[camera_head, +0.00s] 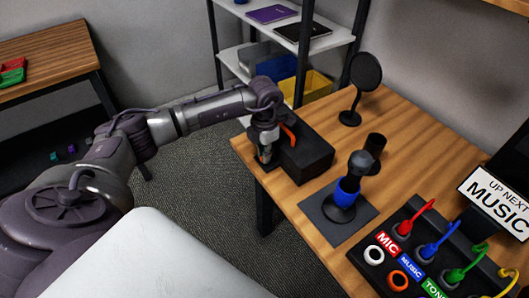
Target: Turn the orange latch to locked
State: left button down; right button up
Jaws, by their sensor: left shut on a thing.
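The orange latch (289,134) is a curved orange piece at the upper left of a black box (308,158), near the table's far left corner. My left gripper (266,155) points down at the left side of this box, right beside the latch. Its fingers are shut on the latch, though the arm and fingers hide the exact place of contact. The latch's near end shows to the right of the gripper. I cannot read any locked or unlocked mark. My right gripper is out of view.
A blue-and-black microphone (350,185) stands on a dark mat (330,226). A round black pop filter (365,72) stands behind. A panel (428,243) with coloured cables and labelled sockets lies at lower right, near a MUSIC sign (497,203). Shelves (325,42) stand beyond the table.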

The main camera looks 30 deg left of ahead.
pick_arm(q)
jog(key=shift+r, duration=0.1)
jog(key=c, duration=1.5)
grip_release()
notch_tip(320, 180, up, 12)
